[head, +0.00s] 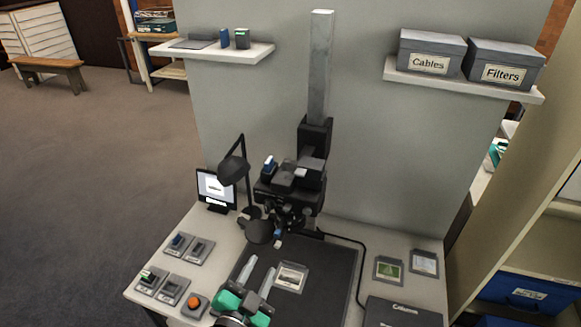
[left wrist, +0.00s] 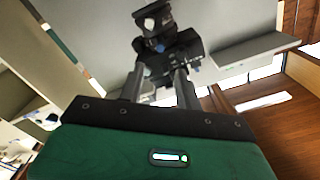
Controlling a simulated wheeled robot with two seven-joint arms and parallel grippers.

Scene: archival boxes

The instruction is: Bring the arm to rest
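My left gripper (head: 262,264) is low in the head view, over the front of the desk. Its green body is at the bottom edge and its two grey fingers point up the picture. The fingers stand apart with nothing between them. In the left wrist view the left gripper (left wrist: 159,76) also shows two separated fingers, with the dark copy-stand camera beyond them. The camera head (head: 292,190) hangs on a grey column above a dark mat (head: 325,282). A framed picture (head: 291,277) lies on the mat, just right of the fingers. My right gripper is not in view.
Grey holders with small items (head: 187,248) and an orange button (head: 194,302) are left of my gripper. A lamp (head: 233,170) and small screen (head: 215,190) stand behind. Two framed slides (head: 388,270) lie right. Labelled boxes (head: 431,54) sit on a wall shelf.

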